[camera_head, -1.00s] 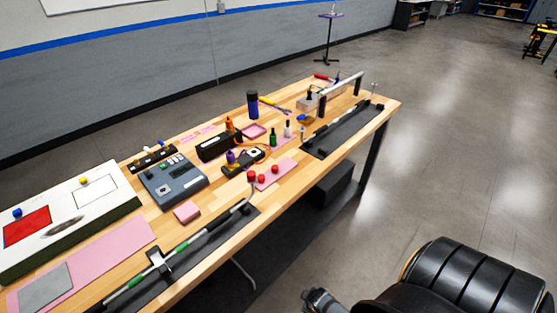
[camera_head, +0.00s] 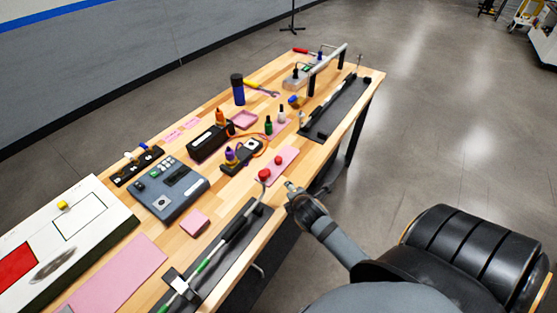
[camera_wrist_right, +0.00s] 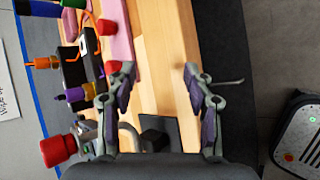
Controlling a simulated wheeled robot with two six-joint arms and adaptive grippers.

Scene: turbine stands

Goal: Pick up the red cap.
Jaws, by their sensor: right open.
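Two red caps (camera_head: 264,175) (camera_head: 278,160) show in the head view on or beside a small pink mat (camera_head: 288,154), near the table's front edge. In the right wrist view one red cap (camera_wrist_right: 113,67) appears close to the left fingertip, and another (camera_wrist_right: 106,27) lies farther up by the pink mat (camera_wrist_right: 121,44). My right gripper (camera_head: 290,187) is over the front edge, just right of the caps. In the wrist view my right gripper (camera_wrist_right: 158,76) is open, with bare wood between its fingers. My left gripper is not in view.
A curved grey rod (camera_head: 240,221) on a dark mat lies in front of the caps. A black device with a purple-topped bottle (camera_head: 231,156) stands behind them. A dark strip with another rod (camera_head: 335,110) is farther right. A larger red-topped thing (camera_wrist_right: 57,151) fills the wrist view's lower left.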

